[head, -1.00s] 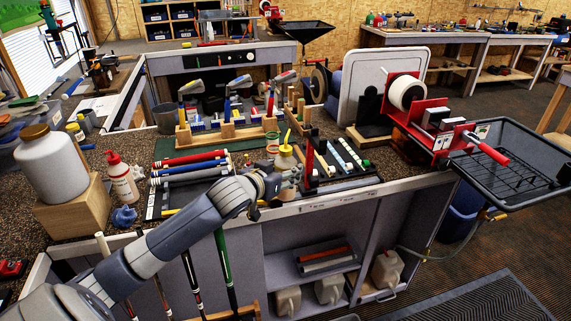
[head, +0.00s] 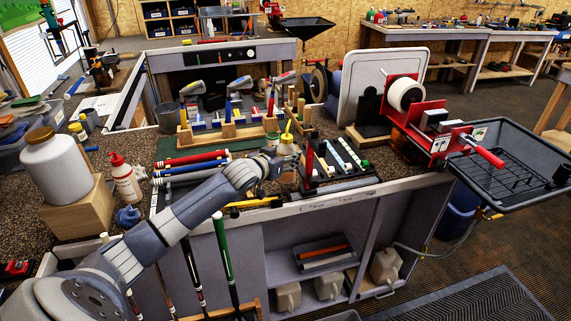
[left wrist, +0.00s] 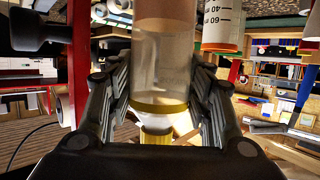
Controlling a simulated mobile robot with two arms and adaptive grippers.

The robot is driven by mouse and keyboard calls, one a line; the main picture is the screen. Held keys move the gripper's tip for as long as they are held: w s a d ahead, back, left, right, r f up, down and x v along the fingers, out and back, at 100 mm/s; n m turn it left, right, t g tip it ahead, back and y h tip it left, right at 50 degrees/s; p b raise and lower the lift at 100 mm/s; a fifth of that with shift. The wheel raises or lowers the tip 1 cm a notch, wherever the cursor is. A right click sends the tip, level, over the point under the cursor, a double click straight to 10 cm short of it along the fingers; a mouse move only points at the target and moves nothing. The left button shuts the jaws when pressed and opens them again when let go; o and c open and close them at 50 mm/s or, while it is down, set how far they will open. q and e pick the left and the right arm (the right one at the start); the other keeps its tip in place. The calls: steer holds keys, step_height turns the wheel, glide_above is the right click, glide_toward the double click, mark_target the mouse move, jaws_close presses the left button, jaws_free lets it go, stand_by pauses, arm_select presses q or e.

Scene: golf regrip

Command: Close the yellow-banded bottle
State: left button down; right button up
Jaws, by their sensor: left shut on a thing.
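The yellow-banded bottle (left wrist: 163,75) fills the middle of the left wrist view. It is a clear cylinder with a tan upper part and a yellow band, and a yellow part shows below the band. My left gripper (left wrist: 160,100) has its fingers on both sides of it and is shut on it. In the head view, my left gripper (head: 277,164) is over the bench front, just below a pale bottle (head: 288,148) with a yellow spout; I cannot tell if this is the same bottle. My right gripper is out of view.
A graduated container with an orange lower end (left wrist: 222,28) stands close on the right in the left wrist view. A black rack of shafts (head: 340,165) is right of my gripper. Coloured grips (head: 190,170) lie to the left. A large white jar (head: 52,165) stands on a wooden block.

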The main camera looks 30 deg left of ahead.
arm_select(q)
step_height(320, 180, down, 2)
steer(key=shift+f+p, duration=0.2)
steer(key=shift+p, duration=0.15)
steer(key=shift+f, duration=0.25)
steer(key=shift+f, duration=0.15)
steer(key=c, duration=0.8)
jaws_free()
